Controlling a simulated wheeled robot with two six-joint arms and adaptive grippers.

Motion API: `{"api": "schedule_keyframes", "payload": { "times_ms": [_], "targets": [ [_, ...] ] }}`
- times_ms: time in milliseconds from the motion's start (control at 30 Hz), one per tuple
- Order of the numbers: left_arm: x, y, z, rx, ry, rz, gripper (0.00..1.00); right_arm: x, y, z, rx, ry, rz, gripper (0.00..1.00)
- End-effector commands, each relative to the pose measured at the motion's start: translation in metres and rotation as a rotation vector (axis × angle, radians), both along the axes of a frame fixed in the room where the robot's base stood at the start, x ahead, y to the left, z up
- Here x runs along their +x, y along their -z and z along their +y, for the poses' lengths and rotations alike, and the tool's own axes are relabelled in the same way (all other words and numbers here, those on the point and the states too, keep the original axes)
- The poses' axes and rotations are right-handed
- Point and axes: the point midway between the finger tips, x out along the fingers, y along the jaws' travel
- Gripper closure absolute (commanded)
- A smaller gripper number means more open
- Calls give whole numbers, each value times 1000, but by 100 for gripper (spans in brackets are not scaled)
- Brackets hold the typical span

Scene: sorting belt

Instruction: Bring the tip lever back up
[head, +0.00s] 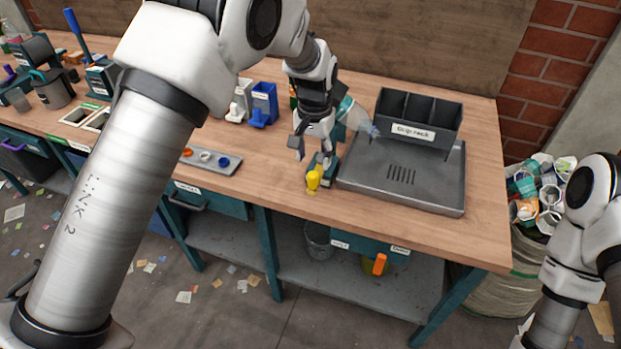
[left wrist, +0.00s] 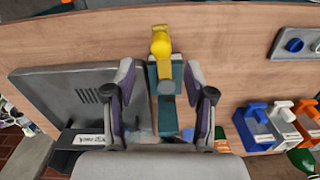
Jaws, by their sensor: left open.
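The tip lever has a yellow knob (head: 314,181) at the front of a teal stand (head: 328,163), beside the grey drain tray. The knob is low and leans toward the table's front edge. In the left wrist view the knob (left wrist: 161,44) is at the top centre, with the teal stand (left wrist: 164,100) below it. My left gripper (head: 312,153) is open above the stand, its fingers on either side of it with nothing between the tips. A clear cup (head: 354,117) shows tilted behind my gripper, partly hidden. My right gripper is out of view; only its arm shows.
The grey tray (head: 440,199) and cup rack (head: 418,112) are right of the stand. Table in front of the knob is clear.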

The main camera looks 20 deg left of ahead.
Motion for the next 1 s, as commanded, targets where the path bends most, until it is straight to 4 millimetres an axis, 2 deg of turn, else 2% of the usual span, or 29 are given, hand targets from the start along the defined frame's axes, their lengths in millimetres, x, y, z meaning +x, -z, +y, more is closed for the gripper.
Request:
{"api": "schedule_keyframes", "payload": {
  "times_ms": [300,400,667,700,833,867,1000],
  "targets": [
    [-2,57,1,-1,-1,7,46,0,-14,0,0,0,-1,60],
    [-1,70,1,-1,-2,6,46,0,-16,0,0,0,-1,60],
    [-1,77,1,-1,-2,5,46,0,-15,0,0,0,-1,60],
    [-1,77,1,-1,-2,5,50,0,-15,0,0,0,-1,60],
    [-1,76,1,0,-2,5,96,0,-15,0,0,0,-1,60],
    [-1,76,1,-1,-2,5,100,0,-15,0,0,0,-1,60],
    [-1,76,1,-1,-1,5,100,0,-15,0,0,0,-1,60]
  ]
}}
